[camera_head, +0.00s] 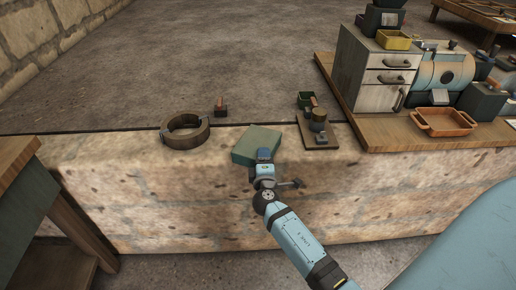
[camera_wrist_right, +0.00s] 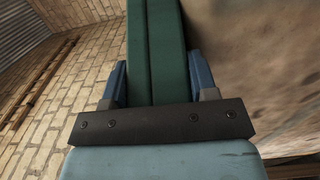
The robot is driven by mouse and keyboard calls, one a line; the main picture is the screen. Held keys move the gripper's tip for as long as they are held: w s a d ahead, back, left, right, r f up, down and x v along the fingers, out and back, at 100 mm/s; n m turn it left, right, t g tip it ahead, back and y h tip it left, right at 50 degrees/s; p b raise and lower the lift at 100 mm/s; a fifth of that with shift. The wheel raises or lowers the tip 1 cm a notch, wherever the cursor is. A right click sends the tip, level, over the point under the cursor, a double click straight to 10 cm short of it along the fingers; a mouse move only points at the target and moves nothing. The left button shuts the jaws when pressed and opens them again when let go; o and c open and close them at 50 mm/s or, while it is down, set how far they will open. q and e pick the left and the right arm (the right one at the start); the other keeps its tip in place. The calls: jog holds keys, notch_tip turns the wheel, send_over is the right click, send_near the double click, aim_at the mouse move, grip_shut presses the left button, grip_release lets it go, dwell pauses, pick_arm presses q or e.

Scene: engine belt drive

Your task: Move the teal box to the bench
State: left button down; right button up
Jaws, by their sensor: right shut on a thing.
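The teal box (camera_head: 258,142) is a flat green-teal block at the front edge of a stone ledge, in the middle of the head view. My right gripper (camera_head: 264,156) is at its near side. In the right wrist view the teal box (camera_wrist_right: 157,50) lies between the two blue fingers of the right gripper (camera_wrist_right: 157,82), which is shut on it. I cannot tell whether the box touches the ledge. A wooden bench top (camera_head: 14,152) shows at the left edge of the head view. My left gripper is not in view.
A brown ring (camera_head: 185,137) and a small dark block (camera_head: 220,108) stand left of the box. A board with a small device (camera_head: 318,130) is to its right. Farther right, a wooden worktop (camera_head: 385,138) holds a drawer cabinet (camera_head: 377,92) and an orange tray (camera_head: 443,122).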

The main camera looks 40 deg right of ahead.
jog(key=shift+r, duration=0.1)
